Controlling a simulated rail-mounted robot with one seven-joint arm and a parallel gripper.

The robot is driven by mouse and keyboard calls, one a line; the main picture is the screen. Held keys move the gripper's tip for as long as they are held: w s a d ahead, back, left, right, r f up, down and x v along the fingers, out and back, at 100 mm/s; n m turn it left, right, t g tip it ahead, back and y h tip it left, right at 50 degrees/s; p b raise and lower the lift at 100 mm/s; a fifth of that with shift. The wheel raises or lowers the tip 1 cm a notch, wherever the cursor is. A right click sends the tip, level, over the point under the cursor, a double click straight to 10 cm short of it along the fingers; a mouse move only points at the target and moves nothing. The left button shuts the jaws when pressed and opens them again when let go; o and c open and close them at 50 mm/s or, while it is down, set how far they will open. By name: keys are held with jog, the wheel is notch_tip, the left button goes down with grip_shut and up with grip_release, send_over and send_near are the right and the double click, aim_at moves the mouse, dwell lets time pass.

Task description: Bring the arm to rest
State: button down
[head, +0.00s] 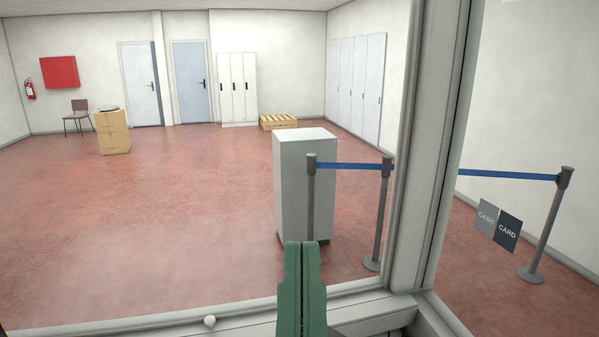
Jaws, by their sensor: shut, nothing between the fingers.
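My gripper (304,246) shows as two long green fingers at the bottom centre of the head view. The fingers lie side by side, shut, with nothing held between them. They point away from me, in front of the lower frame of the window, and their tips overlap the foot of a grey cabinet in the picture. The rest of my arm is out of view.
The window frame (429,150) has a thick post right of my gripper and a sill (160,322) below. Red floor left is clear.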

notch_tip(320, 180, up, 29)
jog(key=p, duration=2.6)
jog(key=shift+a+r, duration=0.15)
jog(key=shift+a, duration=0.05)
